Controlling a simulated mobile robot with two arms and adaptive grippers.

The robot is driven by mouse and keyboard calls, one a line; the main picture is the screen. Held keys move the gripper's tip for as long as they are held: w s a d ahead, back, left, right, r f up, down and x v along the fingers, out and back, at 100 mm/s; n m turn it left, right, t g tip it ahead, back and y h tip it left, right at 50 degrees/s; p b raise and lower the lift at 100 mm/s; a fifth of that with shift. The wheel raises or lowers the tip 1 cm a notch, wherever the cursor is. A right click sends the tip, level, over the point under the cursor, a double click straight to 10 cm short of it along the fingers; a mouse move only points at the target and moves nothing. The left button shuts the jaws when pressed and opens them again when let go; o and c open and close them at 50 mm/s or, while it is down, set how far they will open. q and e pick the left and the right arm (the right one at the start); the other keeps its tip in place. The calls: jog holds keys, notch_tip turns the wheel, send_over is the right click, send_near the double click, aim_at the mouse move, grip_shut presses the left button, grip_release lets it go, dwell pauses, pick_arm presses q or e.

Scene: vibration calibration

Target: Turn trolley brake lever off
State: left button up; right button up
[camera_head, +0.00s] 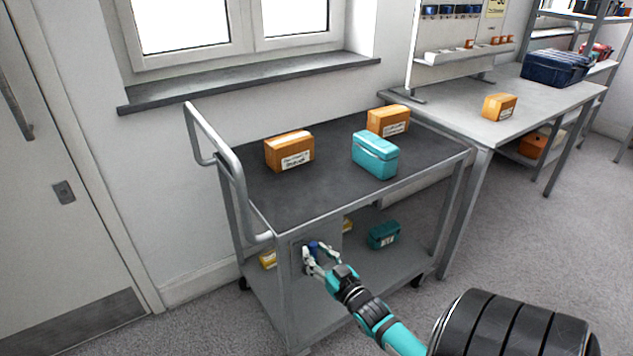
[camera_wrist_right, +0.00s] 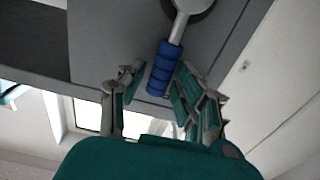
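The grey trolley (camera_head: 262,205) stands below the window, with a dark top and a tubular handle at its left end. The brake lever (camera_wrist_right: 165,68) has a ribbed blue grip and a pale metal arm on a round pivot. The lever's blue grip also shows small on the trolley's end panel in the head view (camera_head: 314,247). My right gripper (camera_head: 317,260) is at this panel. In the right wrist view, its fingers (camera_wrist_right: 155,92) are apart, with the blue grip's end between them. A gap shows at the left finger; contact at the right finger is unclear. My left gripper is out of view.
Orange boxes (camera_head: 289,151) and a teal case (camera_head: 375,155) stand on the trolley top. A teal box (camera_head: 384,235) lies on the lower shelf. A workbench (camera_head: 470,118) is close on the right, a door (camera_head: 70,200) on the left. Carpet is clear at right.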

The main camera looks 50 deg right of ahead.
jog(key=shift+o, duration=0.8)
jog(key=shift+s+a, duration=0.1)
jog(key=shift+s, duration=0.15)
jog(key=v, duration=1.1)
jog(key=shift+s, duration=0.25)
jog(key=shift+f, duration=0.1)
